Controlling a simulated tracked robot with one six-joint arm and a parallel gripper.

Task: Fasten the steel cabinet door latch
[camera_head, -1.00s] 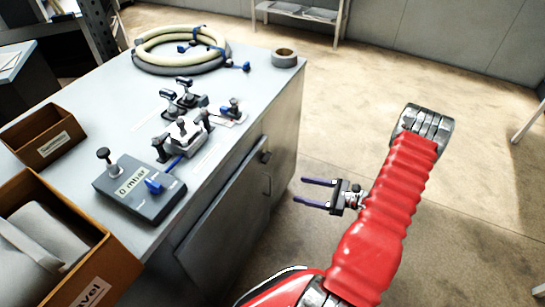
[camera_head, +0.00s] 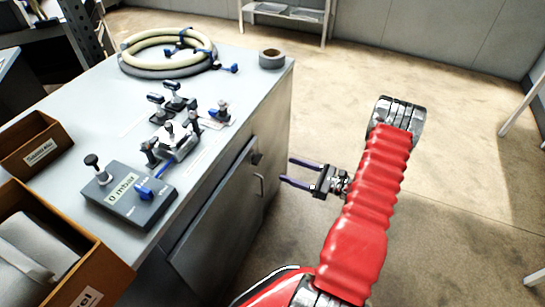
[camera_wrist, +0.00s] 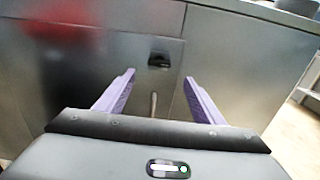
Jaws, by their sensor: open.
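The steel cabinet door (camera_head: 215,228) is the grey panel in the front of the workbench. A small dark latch (camera_head: 256,158) sits near its upper right corner, with a slim vertical handle (camera_head: 260,185) below. I cannot tell whether the door is flush or how the latch is set. My gripper (camera_head: 287,170) is open and empty, apart from the door, its purple-blue fingers pointing at the latch side. In the wrist view, the latch (camera_wrist: 158,61) shows just above and between the fingertips (camera_wrist: 160,77). The handle (camera_wrist: 153,104) shows between the fingers, its lower end hidden by my gripper body.
The bench top (camera_head: 92,130) carries a pressure box (camera_head: 130,195), clamps and valves (camera_head: 175,140), a coiled hose (camera_head: 170,52), a tape roll (camera_head: 271,59) and brown bins (camera_head: 35,145). The floor (camera_head: 460,180) right of my arm is clear. A shelf (camera_head: 290,14) stands at the back.

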